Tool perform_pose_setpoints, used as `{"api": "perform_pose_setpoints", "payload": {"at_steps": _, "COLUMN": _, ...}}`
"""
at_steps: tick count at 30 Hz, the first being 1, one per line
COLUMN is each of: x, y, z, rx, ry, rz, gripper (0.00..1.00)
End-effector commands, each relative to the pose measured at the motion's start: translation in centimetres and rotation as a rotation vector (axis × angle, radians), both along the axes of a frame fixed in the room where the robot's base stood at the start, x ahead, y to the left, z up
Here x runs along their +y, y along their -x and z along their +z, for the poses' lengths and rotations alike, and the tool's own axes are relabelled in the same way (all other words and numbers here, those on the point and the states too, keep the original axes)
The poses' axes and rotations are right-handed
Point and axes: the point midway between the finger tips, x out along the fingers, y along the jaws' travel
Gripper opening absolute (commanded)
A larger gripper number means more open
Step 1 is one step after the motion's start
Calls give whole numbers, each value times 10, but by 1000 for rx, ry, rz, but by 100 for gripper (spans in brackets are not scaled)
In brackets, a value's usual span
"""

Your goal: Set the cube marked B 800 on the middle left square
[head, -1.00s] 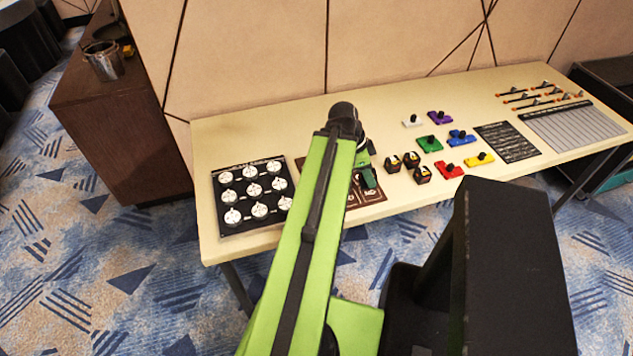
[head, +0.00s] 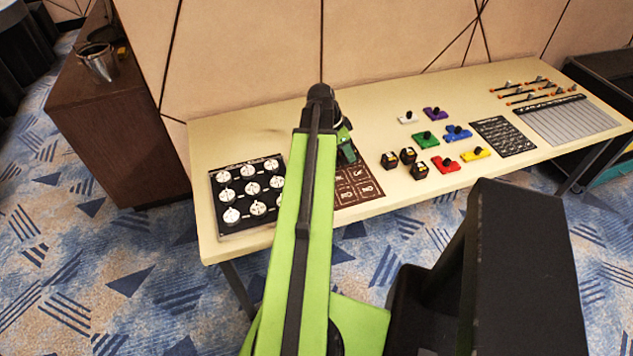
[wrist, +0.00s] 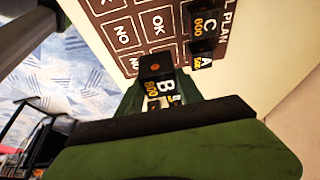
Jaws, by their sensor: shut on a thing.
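A black cube marked B 800 (wrist: 155,70) is between my gripper's fingers in the wrist view, its lettered face partly hidden by the gripper. My gripper (head: 346,155) is shut on it over the brown board (head: 347,193) in the head view, where the arm hides part of the board. The board's printed squares, some reading OK or NO, show in the wrist view (wrist: 139,50). I cannot tell whether the held cube touches the board. Two cubes, C 800 (wrist: 201,20) and A 500 (wrist: 202,55), stand on squares near the board's titled edge.
Several dark cubes (head: 408,156) stand on the table right of the board. Coloured knobbed pieces (head: 446,164) lie beyond them. A black panel with white dials (head: 236,222) lies left of the board. The table's front edge is close to the board.

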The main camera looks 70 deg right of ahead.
Motion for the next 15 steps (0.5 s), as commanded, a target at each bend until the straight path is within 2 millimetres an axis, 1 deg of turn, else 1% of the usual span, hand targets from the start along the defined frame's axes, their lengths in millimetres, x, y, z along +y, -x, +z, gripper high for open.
{"api": "perform_pose_setpoints", "payload": {"at_steps": 1, "x": 8, "y": -12, "z": -18, "rx": 0, "ry": 0, "rz": 4, "gripper": 1}}
{"api": "perform_pose_setpoints", "payload": {"at_steps": 6, "x": 32, "y": -51, "z": -45, "rx": 1, "ry": 0, "rz": 4, "gripper": 1}}
{"api": "perform_pose_setpoints", "payload": {"at_steps": 10, "x": 44, "y": -74, "z": -58, "rx": 1, "ry": 1, "rz": 2, "gripper": 1}}
{"api": "perform_pose_setpoints", "payload": {"at_steps": 12, "x": 48, "y": -80, "z": -61, "rx": 1, "ry": 0, "rz": 1, "gripper": 1}}
{"api": "perform_pose_setpoints", "payload": {"at_steps": 15, "x": 51, "y": -84, "z": -61, "rx": 1, "ry": 1, "rz": -1, "gripper": 1}}
